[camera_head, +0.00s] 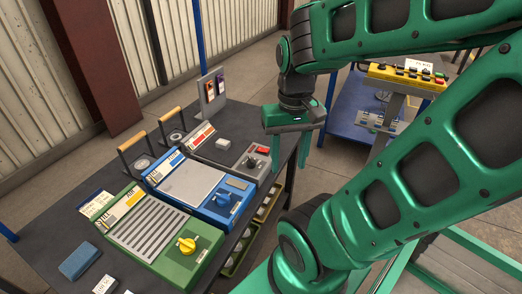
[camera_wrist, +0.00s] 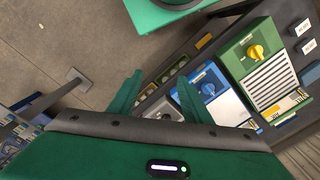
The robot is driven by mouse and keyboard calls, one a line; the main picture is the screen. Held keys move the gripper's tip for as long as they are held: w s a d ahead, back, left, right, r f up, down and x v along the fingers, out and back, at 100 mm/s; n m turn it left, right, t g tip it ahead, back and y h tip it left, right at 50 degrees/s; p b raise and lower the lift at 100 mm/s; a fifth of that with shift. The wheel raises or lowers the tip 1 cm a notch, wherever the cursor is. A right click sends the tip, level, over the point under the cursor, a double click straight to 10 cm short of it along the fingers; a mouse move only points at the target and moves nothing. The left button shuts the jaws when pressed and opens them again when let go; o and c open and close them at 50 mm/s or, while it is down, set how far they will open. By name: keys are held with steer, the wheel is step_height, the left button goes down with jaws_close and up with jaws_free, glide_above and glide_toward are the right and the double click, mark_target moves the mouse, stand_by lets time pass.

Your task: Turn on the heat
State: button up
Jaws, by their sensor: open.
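My gripper (camera_head: 289,155) is open and empty, held above the right end of the dark workbench. Its two green fingers also show in the wrist view (camera_wrist: 160,78), apart. Which control sets the heat cannot be told from labels too small to read. A green unit with a yellow knob (camera_head: 187,245) stands on the bench; the knob shows in the wrist view (camera_wrist: 255,51). Beside it is a blue unit with a blue knob (camera_head: 224,200), also in the wrist view (camera_wrist: 208,90). A grey unit with a red button and dark knob (camera_head: 251,160) is nearest my gripper, apart from it.
A yellow control box (camera_head: 407,76) with several buttons stands over a blue table at the right. Upright wooden-topped handles (camera_head: 131,142) rise behind the units. A blue block (camera_head: 80,262) and white labels lie at the bench's left.

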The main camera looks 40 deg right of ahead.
steer(key=shift+s+r, duration=0.2)
steer(key=shift+s, duration=0.2)
steer(key=c, duration=0.5)
steer(key=shift+d+r, duration=0.2)
steer(key=c, duration=0.5)
steer(key=w+d+m+h, duration=0.1)
steer(key=w+d+m, duration=0.1)
steer(key=w, duration=0.4)
steer(key=w+d+m+h, duration=0.1)
steer(key=w+d+m, duration=0.1)
steer(key=w+d, duration=0.2)
steer(key=shift+w+d+f, duration=0.25)
steer(key=shift+w+f, duration=0.1)
steer(key=shift+w, duration=0.7)
steer(key=w+d+f+m, duration=0.1)
steer(key=w+d+m, duration=0.1)
steer(key=w, duration=0.3)
steer(key=w+d+f+m+h, duration=0.1)
steer(key=w+d+f, duration=0.1)
steer(key=w, duration=0.4)
steer(key=shift+w+d+f+m+t+h, duration=0.3)
steer(key=shift+d+m+t, duration=0.1)
steer(key=shift+d, duration=0.3)
